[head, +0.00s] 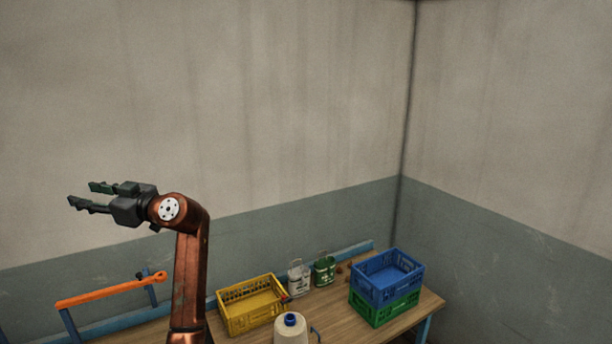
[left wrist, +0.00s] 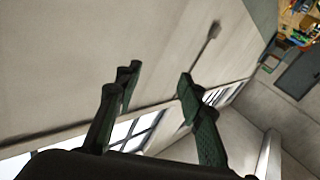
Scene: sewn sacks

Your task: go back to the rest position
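My left gripper (head: 84,196) is raised at the left of the head view, well above the bench and pointing left. Its two dark green fingers are apart with nothing between them. My copper-coloured left arm rises from the bottom edge of the head view. My right gripper shows in neither view.
A wooden bench (head: 335,320) stands in the corner. An orange bar (head: 110,291) stands left.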

